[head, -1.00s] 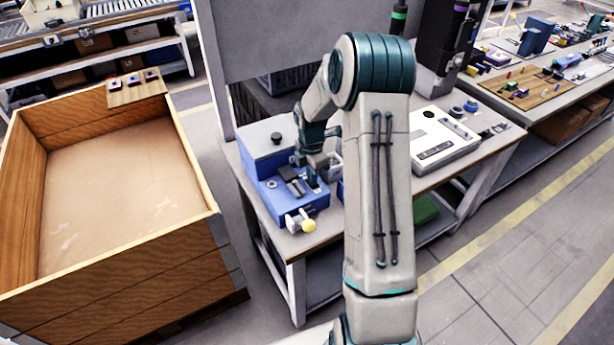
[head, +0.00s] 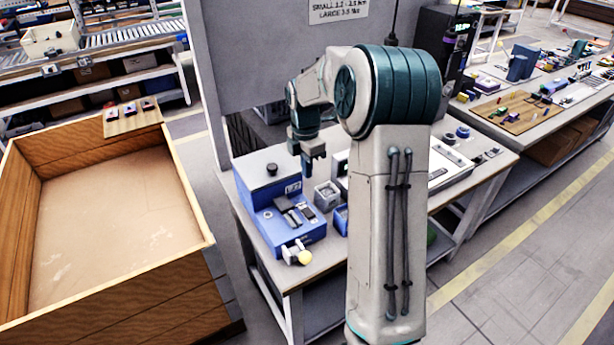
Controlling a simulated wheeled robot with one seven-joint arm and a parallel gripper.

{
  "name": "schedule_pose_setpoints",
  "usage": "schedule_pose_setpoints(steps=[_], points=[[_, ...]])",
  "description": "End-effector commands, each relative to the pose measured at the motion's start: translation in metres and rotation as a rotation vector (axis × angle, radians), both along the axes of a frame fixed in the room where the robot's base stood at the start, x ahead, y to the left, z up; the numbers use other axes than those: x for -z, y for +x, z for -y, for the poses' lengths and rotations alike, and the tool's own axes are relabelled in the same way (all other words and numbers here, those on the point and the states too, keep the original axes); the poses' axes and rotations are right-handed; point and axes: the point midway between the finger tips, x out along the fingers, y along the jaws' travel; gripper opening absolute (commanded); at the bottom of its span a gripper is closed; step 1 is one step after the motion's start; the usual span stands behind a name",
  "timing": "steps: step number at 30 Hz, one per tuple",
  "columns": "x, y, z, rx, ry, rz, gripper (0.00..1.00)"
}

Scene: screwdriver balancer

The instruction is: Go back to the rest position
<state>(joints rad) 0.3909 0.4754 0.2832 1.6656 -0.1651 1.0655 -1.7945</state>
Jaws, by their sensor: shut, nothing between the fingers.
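My gripper (head: 314,165) is in the head view, pointing down above the back right of the blue machine. It is shut and empty, clear of the machine's top. The blue machine (head: 285,238) sits on the left end of the workbench, with dark parts on its lower front deck and a yellow-knobbed lever (head: 304,257) at its front. My arm rises in front of the bench and hides part of it.
Small bins (head: 326,195) stand right of the machine. A white panel device (head: 450,160) lies further right on the workbench (head: 318,262). A large wooden crate (head: 120,285) stands at left. A grey board (head: 265,60) rises behind the bench.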

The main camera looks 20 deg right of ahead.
Motion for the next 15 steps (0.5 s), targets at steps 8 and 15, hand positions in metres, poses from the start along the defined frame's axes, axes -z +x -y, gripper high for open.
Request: schedule_pose_setpoints(steps=[8, 15], points=[[-0.0003, 0.0000, 0.0000, 0.000, 0.000, 0.000, 0.00], [-0.0057, -0.0038, -0.0031, 0.026, -0.007, 0.007, 0.00]])
